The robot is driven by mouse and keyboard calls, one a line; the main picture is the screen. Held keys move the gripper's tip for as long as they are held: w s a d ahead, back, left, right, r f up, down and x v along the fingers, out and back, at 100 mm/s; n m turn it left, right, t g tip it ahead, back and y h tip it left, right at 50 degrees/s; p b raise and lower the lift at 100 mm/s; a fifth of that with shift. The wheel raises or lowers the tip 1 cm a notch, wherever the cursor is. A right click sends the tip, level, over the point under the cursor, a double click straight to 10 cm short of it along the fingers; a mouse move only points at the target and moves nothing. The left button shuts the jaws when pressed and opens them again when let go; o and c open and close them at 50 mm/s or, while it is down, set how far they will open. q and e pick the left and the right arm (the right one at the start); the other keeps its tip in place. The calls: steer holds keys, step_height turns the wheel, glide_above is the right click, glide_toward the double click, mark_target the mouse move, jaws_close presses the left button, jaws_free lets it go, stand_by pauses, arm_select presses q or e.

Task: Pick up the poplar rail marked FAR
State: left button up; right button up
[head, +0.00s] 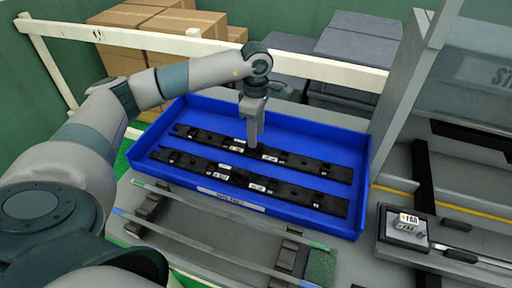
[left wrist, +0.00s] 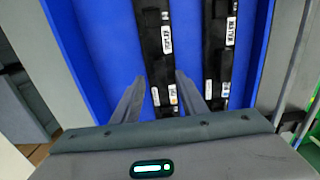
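Two long dark rails with small white labels lie side by side in a blue tray (head: 278,124): a far rail (head: 310,166) and a near rail (head: 300,194). I cannot read their labels with certainty. My left gripper (head: 252,145) points down over the far rail. In the left wrist view, its two fingers (left wrist: 160,95) are apart, one on each side of the left-hand rail (left wrist: 153,45), which looks like the far rail. Whether they touch it I cannot tell. The other rail (left wrist: 218,60) lies to the right. My right gripper is not in view.
Thin strips (head: 220,238) lie on supports in front of the tray. A cream railing (head: 300,66), cardboard boxes (head: 150,35) and grey crates (head: 350,45) are behind. A grey post (head: 405,90) stands right of the tray.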

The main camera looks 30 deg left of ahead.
arm_select(q)
steer(key=shift+f+p, duration=0.4)
steer(key=shift+f, duration=1)
jaws_close()
